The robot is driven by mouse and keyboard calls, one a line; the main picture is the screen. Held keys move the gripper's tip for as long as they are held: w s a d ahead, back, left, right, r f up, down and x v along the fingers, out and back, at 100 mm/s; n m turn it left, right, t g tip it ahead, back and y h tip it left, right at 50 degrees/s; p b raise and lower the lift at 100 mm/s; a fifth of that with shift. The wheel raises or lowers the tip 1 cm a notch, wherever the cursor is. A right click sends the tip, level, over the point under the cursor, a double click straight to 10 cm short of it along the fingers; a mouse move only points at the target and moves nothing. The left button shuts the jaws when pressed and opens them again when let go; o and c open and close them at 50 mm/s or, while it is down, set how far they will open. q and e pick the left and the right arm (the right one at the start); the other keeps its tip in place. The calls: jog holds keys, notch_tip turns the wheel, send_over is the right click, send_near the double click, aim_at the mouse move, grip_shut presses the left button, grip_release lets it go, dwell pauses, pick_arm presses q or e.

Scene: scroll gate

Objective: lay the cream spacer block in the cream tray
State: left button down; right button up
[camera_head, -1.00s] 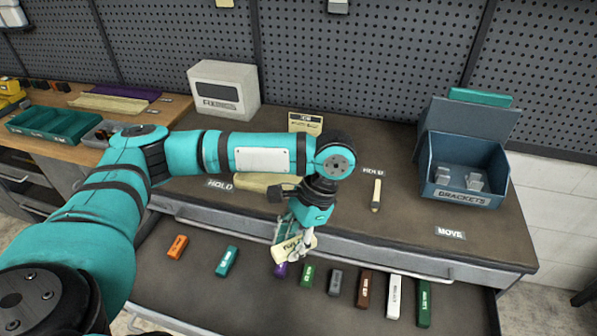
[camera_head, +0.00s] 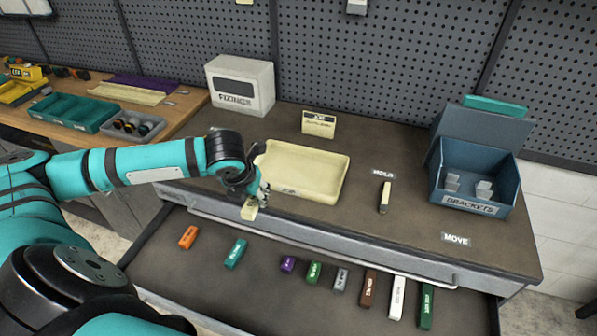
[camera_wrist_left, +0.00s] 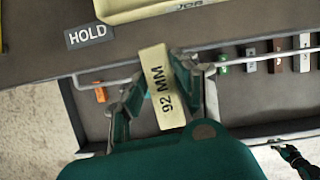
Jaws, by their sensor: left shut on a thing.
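The cream spacer block (camera_wrist_left: 162,88), marked 92 MM, is in my left gripper (camera_wrist_left: 160,80). The fingers are shut on its sides in the left wrist view. In the head view the block (camera_head: 250,210) hangs from my left gripper (camera_head: 255,197) at the front edge of the bench top. The cream tray (camera_head: 320,175) lies on the bench just behind and right of the gripper and looks empty. Its near edge (camera_wrist_left: 150,10) shows at the top of the left wrist view. What seems to be my right gripper (camera_wrist_left: 292,157) is small and dark at lower right there.
An open drawer below holds a row of coloured blocks, including an orange one (camera_head: 188,237) and a white one (camera_head: 397,296). A slim cream piece (camera_head: 384,197) lies right of the tray. A blue brackets box (camera_head: 472,207) and a fixings box (camera_head: 240,85) stand on the bench.

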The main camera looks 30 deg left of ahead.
pick_arm(q)
jog(key=shift+w+a+r+m, duration=0.15)
jog(key=shift+a+m, duration=0.1)
jog(key=shift+m, duration=0.15)
jog(key=shift+w, duration=0.25)
jog(key=p, duration=0.4)
send_over(297, 175)
jog(key=s, duration=0.2)
jog(key=shift+d+f, duration=0.25)
jog(key=shift+f, duration=0.45)
jog(key=shift+s+d+p+x, duration=0.15)
jog(key=shift+p+x, duration=0.2)
jog(key=shift+x, duration=0.55)
jog(key=shift+s+d+p+x, duration=0.15)
jog(key=shift+p+x, duration=0.15)
jog(key=shift+x, duration=0.6)
jog(key=c, duration=1)
grip_release()
jog(key=shift+f, duration=0.2)
jog(key=shift+a, duration=0.1)
jog(key=b+v, duration=0.1)
jog(key=v, duration=1.1)
jog(key=shift+b, duration=0.35)
